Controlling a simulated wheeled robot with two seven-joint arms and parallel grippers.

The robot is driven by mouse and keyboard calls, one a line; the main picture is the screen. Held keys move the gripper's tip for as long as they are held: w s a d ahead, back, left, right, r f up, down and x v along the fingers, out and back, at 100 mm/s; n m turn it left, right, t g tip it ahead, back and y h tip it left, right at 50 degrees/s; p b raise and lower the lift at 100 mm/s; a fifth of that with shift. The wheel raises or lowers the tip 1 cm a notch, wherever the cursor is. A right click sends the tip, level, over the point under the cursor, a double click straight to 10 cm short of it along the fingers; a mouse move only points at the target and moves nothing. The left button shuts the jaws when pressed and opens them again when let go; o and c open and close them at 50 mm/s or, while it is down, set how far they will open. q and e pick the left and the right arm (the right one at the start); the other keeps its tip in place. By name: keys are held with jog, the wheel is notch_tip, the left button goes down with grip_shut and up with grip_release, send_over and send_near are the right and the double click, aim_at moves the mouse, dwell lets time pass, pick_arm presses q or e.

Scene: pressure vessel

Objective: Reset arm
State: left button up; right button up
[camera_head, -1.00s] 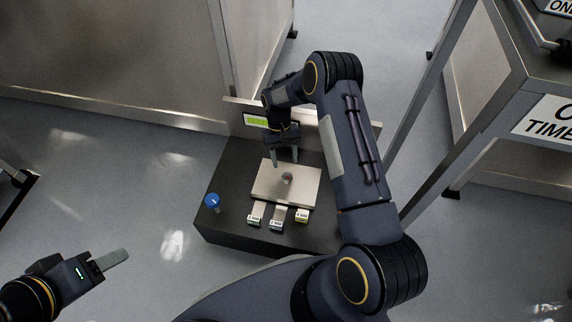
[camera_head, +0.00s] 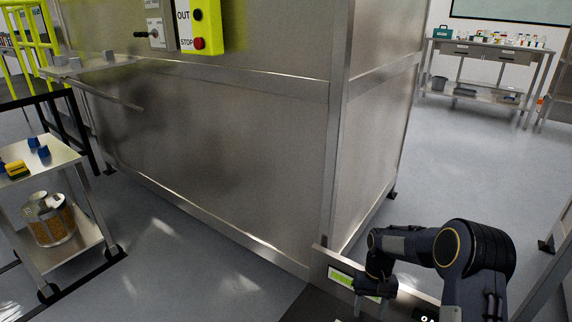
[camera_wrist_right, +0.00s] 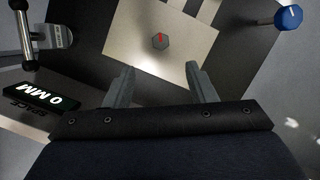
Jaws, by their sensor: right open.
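My right gripper (camera_head: 370,308) is low in the head view, beside the small green display (camera_head: 341,277) of the dark bench unit. In the right wrist view, its two grey fingers (camera_wrist_right: 160,78) are apart with nothing between them. Beyond the fingertips lies a pale square plate (camera_wrist_right: 130,45). A small grey hexagonal piece (camera_wrist_right: 160,41) with a red mark sits on the plate, apart from the fingers. My right arm comes in at the lower right of the head view. My left gripper is not in view.
A large metal enclosure (camera_head: 220,140) stands behind the unit. A steel cart (camera_head: 60,160) is at the left, a bench (camera_head: 487,50) far right. Open floor lies between.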

jog(key=s+r+t+y, duration=0.1)
jog(key=s+r, duration=0.3)
jog(key=r, duration=0.3)
jog(key=s+r+t, duration=0.2)
jog(key=s+r, duration=0.1)
jog(key=r, duration=0.3)
jog(key=s+r+t+y, duration=0.1)
jog(key=s+r, duration=0.3)
jog(key=r, duration=0.3)
jog(key=s+a+r+t, duration=0.2)
jog(key=s+t, duration=0.1)
jog(key=s, duration=0.5)
jog(key=s+a+r+t, duration=0.1)
jog(key=s+a+t, duration=0.1)
jog(key=s, duration=0.6)
notch_tip(320, 180, up, 33)
jog(key=p, duration=3.3)
jog(key=shift+s+y, duration=0.3)
jog(key=shift+s, duration=0.1)
